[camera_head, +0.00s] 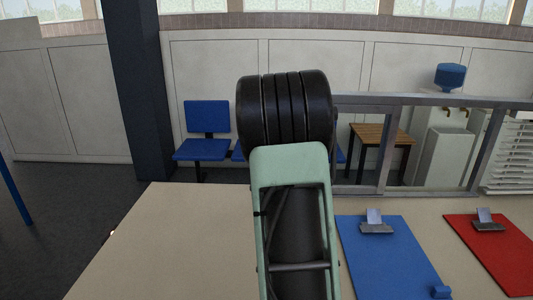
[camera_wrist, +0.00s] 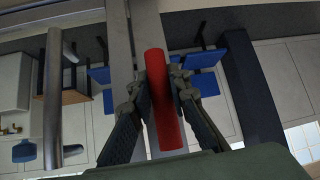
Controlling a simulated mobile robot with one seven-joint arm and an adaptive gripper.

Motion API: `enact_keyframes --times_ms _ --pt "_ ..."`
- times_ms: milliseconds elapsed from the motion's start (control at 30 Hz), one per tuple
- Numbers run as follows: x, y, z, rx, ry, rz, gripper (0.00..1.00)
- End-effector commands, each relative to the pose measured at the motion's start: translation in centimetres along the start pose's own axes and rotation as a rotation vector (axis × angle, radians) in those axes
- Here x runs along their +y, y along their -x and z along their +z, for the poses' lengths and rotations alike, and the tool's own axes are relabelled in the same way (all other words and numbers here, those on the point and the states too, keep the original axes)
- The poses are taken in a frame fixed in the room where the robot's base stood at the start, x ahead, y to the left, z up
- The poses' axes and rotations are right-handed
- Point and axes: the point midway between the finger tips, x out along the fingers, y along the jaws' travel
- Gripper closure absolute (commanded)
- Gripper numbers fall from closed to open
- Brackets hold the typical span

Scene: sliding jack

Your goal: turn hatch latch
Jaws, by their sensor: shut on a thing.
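In the wrist view, a red bar-shaped handle (camera_wrist: 161,105), which looks like the hatch latch, runs lengthwise between the two dark fingers of my gripper (camera_wrist: 156,84). The fingers are closed on it from both sides. The handle's far end lies against a grey metal frame (camera_wrist: 118,60). In the head view, my own green and black arm hides the gripper and the handle. The grey frame (camera_head: 440,100) shows there to the right of my arm. How far the latch is turned cannot be told.
A beige tabletop (camera_head: 170,240) lies in front, with a blue clipboard (camera_head: 385,262) and a red clipboard (camera_head: 500,250) at the right. A dark pillar (camera_head: 140,90) stands at the left.

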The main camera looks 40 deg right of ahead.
Motion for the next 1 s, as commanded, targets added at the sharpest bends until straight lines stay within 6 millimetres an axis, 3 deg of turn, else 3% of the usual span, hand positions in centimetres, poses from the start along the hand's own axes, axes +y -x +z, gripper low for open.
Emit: enact_keyframes --times_ms 67,100,233,633,1000 --pt "0.2 -0.1 0.2 -0.005 0.004 0.002 1.0" --pt "0.2 -0.1 0.2 -0.005 0.004 0.002 0.79" --pt "0.2 -0.1 0.2 -0.004 0.003 0.002 0.66" --pt "0.2 0.5 0.0 0.0 0.001 0.002 0.66" --pt "0.1 5.3 0.1 -0.001 0.001 0.0 0.66"
